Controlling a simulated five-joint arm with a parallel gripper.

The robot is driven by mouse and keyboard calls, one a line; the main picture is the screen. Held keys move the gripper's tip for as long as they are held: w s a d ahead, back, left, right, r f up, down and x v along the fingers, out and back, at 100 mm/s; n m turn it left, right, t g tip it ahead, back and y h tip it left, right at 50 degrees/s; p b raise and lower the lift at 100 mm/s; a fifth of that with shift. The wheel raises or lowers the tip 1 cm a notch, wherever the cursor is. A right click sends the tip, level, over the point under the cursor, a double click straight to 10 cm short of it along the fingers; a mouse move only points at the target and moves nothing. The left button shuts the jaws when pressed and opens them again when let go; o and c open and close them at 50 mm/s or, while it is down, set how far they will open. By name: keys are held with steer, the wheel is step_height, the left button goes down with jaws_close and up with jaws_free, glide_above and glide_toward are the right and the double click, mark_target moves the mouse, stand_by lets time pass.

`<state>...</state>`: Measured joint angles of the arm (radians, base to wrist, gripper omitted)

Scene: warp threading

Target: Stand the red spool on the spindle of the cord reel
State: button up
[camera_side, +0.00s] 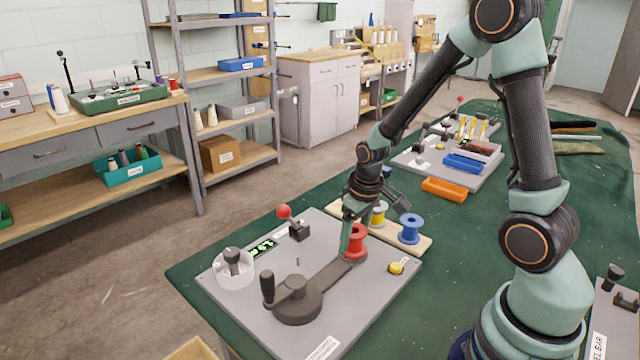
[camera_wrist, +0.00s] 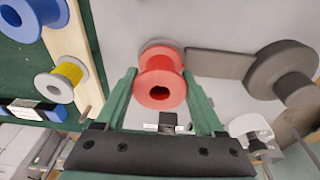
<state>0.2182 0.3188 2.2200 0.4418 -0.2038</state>
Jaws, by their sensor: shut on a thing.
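The red spool (camera_side: 355,243) is upright between the fingers of my gripper (camera_side: 350,228) in the side view. In the wrist view, my gripper (camera_wrist: 160,78) has a green finger on each side of the spool (camera_wrist: 160,88). The dark grey cord reel (camera_side: 294,299) has a crank knob and a flat arm (camera_side: 325,275) running up and right to the spool's place. The wrist view shows the reel (camera_wrist: 281,72) at right, with its arm ending behind the spool. The spindle is hidden; I cannot tell whether the spool is around it or resting on the reel.
A blue spool (camera_side: 411,228) and a yellow spool (camera_side: 379,213) stand on a wooden strip close behind. The grey panel (camera_side: 235,298) also carries a red-knobbed lever (camera_side: 292,222), a white round holder (camera_side: 234,270) and a yellow button (camera_side: 397,267). An orange tray (camera_side: 444,189) lies beyond.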

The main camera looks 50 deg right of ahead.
steer(key=shift+f, duration=0.15)
steer(key=o, duration=1.1)
steer(key=r, duration=0.4)
steer(key=s+r, duration=0.1)
steer(key=r, duration=0.6)
steer(key=shift+s+a+r, duration=0.2)
steer(key=shift+s+r, duration=0.15)
steer(key=shift+s, duration=0.05)
steer(key=s+a+r+t, duration=0.1)
steer(key=s+a+r, duration=0.1)
steer(key=s+a+r+t, duration=0.1)
steer(key=a+r, duration=0.2)
steer(key=s+a+r+t, duration=0.1)
steer(key=s+a+r, duration=0.1)
steer(key=r, duration=0.1)
steer(key=shift+s+a+r+t, duration=0.1)
steer(key=shift+s+a+t, duration=0.2)
steer(key=shift+s+t, duration=0.1)
